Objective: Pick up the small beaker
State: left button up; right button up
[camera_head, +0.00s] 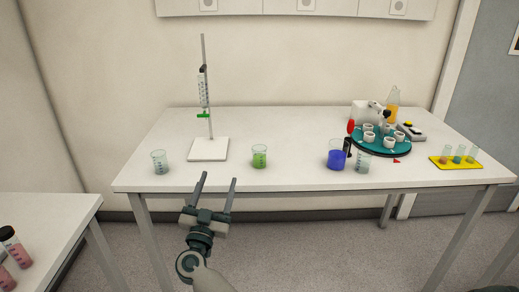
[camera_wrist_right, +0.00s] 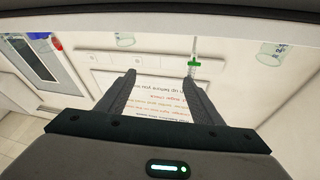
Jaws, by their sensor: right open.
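Several beakers stand upright along the front of the white table. A small clear beaker with greyish contents (camera_head: 160,162) is at the left. A small beaker with green liquid (camera_head: 259,156) is near the middle. A larger beaker with blue liquid (camera_head: 336,157) and a small greyish beaker (camera_head: 363,162) stand side by side further right. I cannot tell which is meant. My right gripper (camera_head: 217,178) is open and empty in front of the table edge, between the left and green beakers. In the wrist view its open fingers (camera_wrist_right: 160,78) hold nothing. My left gripper is out of view.
A burette stand (camera_head: 208,149) rises behind the left and green beakers. A teal round rack (camera_head: 384,147) with white cups, an orange-filled flask (camera_head: 393,106) and a yellow tray (camera_head: 455,162) are at the right. Another table (camera_head: 50,210) is at lower left.

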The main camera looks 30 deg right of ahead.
aim_at(256, 160)
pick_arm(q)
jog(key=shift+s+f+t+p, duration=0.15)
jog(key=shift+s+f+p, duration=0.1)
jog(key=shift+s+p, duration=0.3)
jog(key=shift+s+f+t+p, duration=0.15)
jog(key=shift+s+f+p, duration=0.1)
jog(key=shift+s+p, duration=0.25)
pick_arm(e)
jog(key=shift+w+d+f+m+g+h, duration=0.15)
jog(key=shift+d+m+g, duration=0.4)
jog(key=shift+g, duration=0.9)
jog(key=shift+w+d+f+m+g+h, duration=0.1)
jog(key=shift+d+m+g+h, duration=0.15)
jog(key=shift+d+g, duration=0.85)
jog(key=shift+w+d+f+m+g+h, duration=0.1)
jog(key=shift+d+m+g, duration=0.3)
jog(key=shift+g, duration=1.35)
jog(key=p+x, duration=0.2)
jog(key=x, duration=0.9)
jog(key=shift+d, duration=0.15)
jog(key=shift+w+d+f, duration=0.1)
jog(key=shift+w+d, duration=0.05)
jog(key=shift+d, duration=0.25)
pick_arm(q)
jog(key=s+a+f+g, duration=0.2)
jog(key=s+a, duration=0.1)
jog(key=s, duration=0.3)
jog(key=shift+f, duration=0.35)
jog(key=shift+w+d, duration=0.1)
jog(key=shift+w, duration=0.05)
